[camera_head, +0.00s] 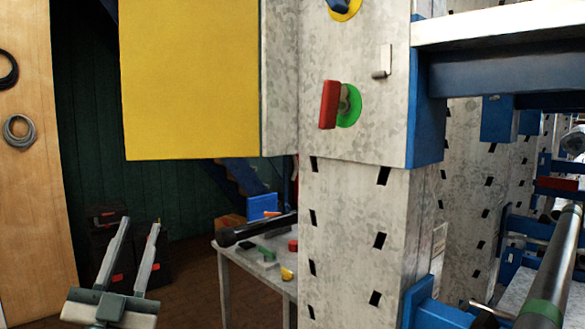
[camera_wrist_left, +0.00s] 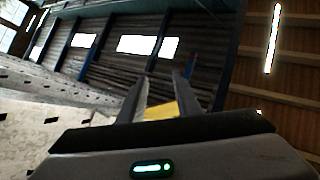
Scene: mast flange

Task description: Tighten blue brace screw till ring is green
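The blue brace screw (camera_head: 338,5) shows only in part at the top edge of the head view, in front of a yellow ring (camera_head: 348,14) on the grey mast plate (camera_head: 375,120). Below it a red handle (camera_head: 328,104) stands out in front of a green ring (camera_head: 349,105). My left gripper (camera_head: 140,226) is low and left in the head view, well apart from the screw. Its two fingers are spread and empty, pointing up. They also show in the left wrist view (camera_wrist_left: 160,92), with yellow behind them. My right gripper is not in view.
A yellow panel (camera_head: 190,80) hangs left of the mast, above my left gripper. A small table (camera_head: 255,282) with several tools stands behind the mast. Blue and grey beams (camera_head: 490,75) fill the right side. The space around my left gripper looks free.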

